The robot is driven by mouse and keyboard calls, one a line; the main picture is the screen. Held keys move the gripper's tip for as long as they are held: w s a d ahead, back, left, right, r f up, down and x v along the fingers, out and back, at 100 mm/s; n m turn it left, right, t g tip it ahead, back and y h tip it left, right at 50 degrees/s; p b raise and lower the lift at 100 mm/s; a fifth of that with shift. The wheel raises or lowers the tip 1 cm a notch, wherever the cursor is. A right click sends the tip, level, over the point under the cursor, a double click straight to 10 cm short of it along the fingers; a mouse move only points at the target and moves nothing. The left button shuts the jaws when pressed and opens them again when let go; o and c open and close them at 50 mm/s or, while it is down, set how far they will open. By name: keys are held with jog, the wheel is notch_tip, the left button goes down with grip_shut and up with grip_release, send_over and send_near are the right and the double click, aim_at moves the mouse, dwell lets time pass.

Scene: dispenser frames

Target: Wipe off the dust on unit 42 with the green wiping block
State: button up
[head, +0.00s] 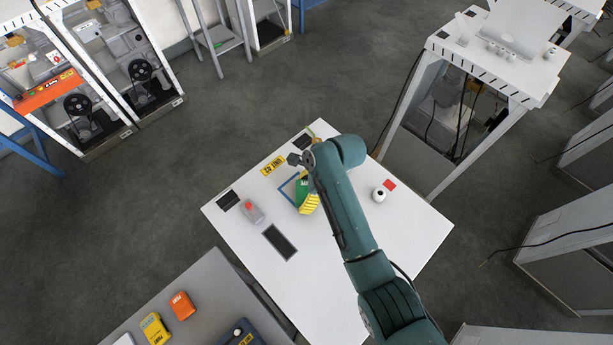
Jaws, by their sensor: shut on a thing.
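My gripper (300,159) is over the far middle part of the white table, beside the yellow UNIT 42 sign (272,166). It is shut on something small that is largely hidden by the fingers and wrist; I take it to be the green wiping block. A green piece (302,187) shows just below the gripper in the picture, partly inside a blue square outline (287,189). A yellow and black striped piece (309,204) adjoins it, partly behind my arm. I cannot tell which of these is unit 42, and no dust can be made out.
On the white table (335,306) are a grey item with a red top (252,211), a dark panel (280,242), a small white round item (379,195) and a red square (389,184). A grey bench (205,284) with orange and yellow boxes adjoins it at lower left.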

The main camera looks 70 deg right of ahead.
jog(key=shift+w+r, duration=0.1)
jog(key=shift+r, duration=3.9)
jog(key=shift+d, duration=0.1)
